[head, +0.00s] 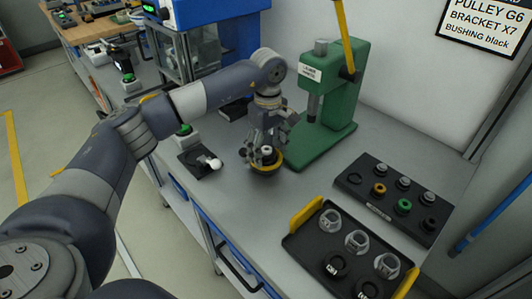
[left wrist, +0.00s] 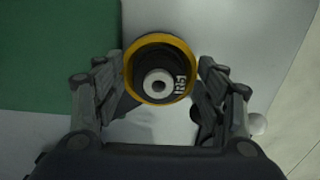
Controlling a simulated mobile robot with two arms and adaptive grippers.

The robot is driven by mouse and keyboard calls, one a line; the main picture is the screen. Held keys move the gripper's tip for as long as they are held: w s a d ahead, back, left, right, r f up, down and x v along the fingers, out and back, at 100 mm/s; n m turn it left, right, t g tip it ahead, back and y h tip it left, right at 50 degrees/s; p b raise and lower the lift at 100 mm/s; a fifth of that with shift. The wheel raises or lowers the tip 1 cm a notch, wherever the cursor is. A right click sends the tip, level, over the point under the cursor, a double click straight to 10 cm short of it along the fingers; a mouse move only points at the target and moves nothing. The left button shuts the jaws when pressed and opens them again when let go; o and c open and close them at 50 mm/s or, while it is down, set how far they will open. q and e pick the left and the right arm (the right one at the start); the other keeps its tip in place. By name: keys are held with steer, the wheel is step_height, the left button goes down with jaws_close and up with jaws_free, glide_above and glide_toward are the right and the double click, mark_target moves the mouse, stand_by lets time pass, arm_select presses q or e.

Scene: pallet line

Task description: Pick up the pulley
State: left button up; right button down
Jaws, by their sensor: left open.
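The pulley (left wrist: 160,70) is a dark round part with a pale hub and white lettering, turned sideways and hard to read. A yellow rim encircles it; I cannot tell whether the rim is part of it or a holder. In the head view the pulley (head: 266,151) is on the bench beside the green press, partly hidden by my gripper. My left gripper (head: 263,152) is directly above it, pointing down. In the left wrist view, the open fingers of the left gripper (left wrist: 161,80) stand on either side of it. My right gripper is not in view.
The green press (head: 333,105) stands close behind. A black tray (head: 302,243) with yellow handles holds brackets and dark round parts. A dark rack (head: 350,191) holds several bushings. A black pad (head: 190,158) with a white piece lies left. A sign (head: 490,22) hangs on the wall.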

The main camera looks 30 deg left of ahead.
arm_select(q)
steer(key=c, duration=1.2)
